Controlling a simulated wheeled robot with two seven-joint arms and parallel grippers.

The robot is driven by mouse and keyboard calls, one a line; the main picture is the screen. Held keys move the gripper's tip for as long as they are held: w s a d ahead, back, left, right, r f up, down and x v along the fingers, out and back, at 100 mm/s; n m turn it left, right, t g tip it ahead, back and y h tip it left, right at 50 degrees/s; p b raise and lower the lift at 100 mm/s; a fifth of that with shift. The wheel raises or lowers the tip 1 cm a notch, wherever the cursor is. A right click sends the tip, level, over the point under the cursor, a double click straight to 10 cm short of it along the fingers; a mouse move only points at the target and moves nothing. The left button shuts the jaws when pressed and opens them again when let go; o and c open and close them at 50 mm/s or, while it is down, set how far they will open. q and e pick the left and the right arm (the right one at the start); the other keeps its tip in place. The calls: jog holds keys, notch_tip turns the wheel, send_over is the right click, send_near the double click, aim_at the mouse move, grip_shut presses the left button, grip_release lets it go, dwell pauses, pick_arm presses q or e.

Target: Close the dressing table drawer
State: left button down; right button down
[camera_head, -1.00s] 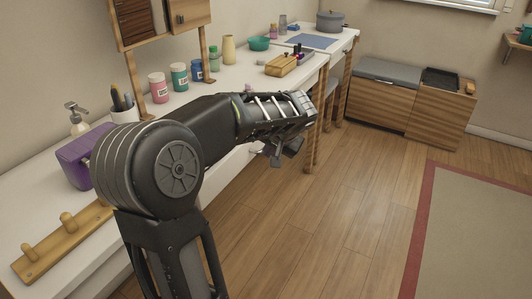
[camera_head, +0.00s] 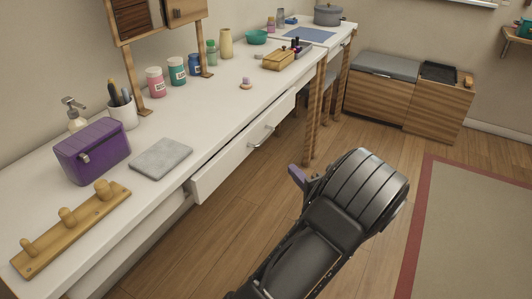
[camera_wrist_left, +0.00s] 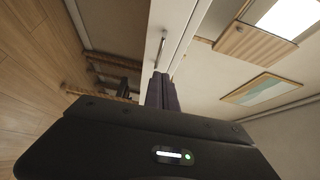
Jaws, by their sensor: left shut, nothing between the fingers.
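The white dressing table (camera_head: 215,113) runs along the wall at the left. Its drawer (camera_head: 225,168) has a long white front with a metal handle (camera_head: 262,137). The front stands out a little from the table, so the drawer is partly open. The handle also shows in the left wrist view (camera_wrist_left: 162,48), just beyond the fingertips. My left gripper (camera_head: 298,176) is in front of the drawer, on the floor side, apart from it in the head view. Its dark purple fingers (camera_wrist_left: 160,91) are shut and empty. My right gripper is out of view.
On the tabletop are a purple box (camera_head: 92,152), a wooden peg rack (camera_head: 70,228), a grey slab (camera_head: 161,158), a pen cup (camera_head: 122,112) and several jars. Wooden legs (camera_head: 316,115) stand right of the drawer. The floor in front is open.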

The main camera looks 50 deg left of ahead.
pick_arm(q)
jog(key=shift+a, duration=0.15)
jog(key=b, duration=0.1)
send_near(250, 145)
jog(key=w+a, duration=0.1)
jog(key=w, duration=0.1)
jog(key=w+a, duration=0.2)
jog(key=shift+a+f, duration=0.25)
jog(key=shift+a, duration=0.05)
jog(key=a+b, duration=0.1)
jog(key=s+a, duration=0.1)
jog(key=a, duration=0.1)
jog(key=a+b, duration=0.1)
jog(key=shift+s+a+f+b, duration=0.15)
jog(key=shift+s+a+b, duration=0.15)
jog(key=shift+r, duration=0.35)
jog(key=shift+a, duration=0.1)
